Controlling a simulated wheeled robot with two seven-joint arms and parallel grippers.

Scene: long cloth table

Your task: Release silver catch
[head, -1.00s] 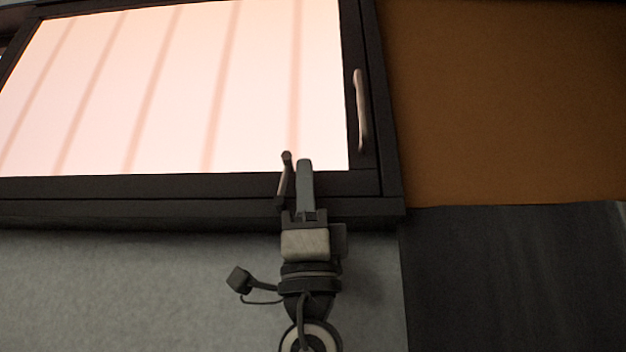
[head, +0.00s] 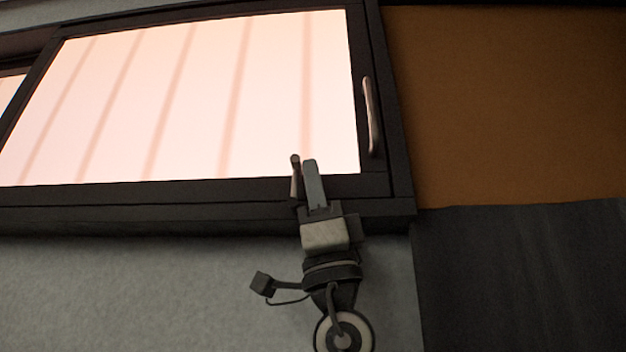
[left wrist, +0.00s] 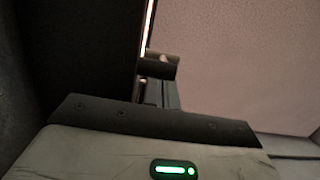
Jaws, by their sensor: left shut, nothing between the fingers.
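A slim silver catch (head: 296,178) with a rounded top stands upright at the lower frame of a window, left of its lower right corner. My left gripper (head: 312,168) reaches up from below, shut and empty, with its fingers just right of the catch. I cannot tell whether they touch it. In the left wrist view, a short dark, rounded piece (left wrist: 162,66), which may be the catch, lies just beyond the fingertips. The lower part of the catch is partly hidden by the gripper. My right gripper is not in view.
The dark-framed window (head: 200,195) has a bright, striped pane (head: 190,100). A long silver handle (head: 372,115) is on its right upright. A brown panel (head: 510,100) lies to the right, a dark panel (head: 520,280) below it, and grey wall (head: 130,290) under the window.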

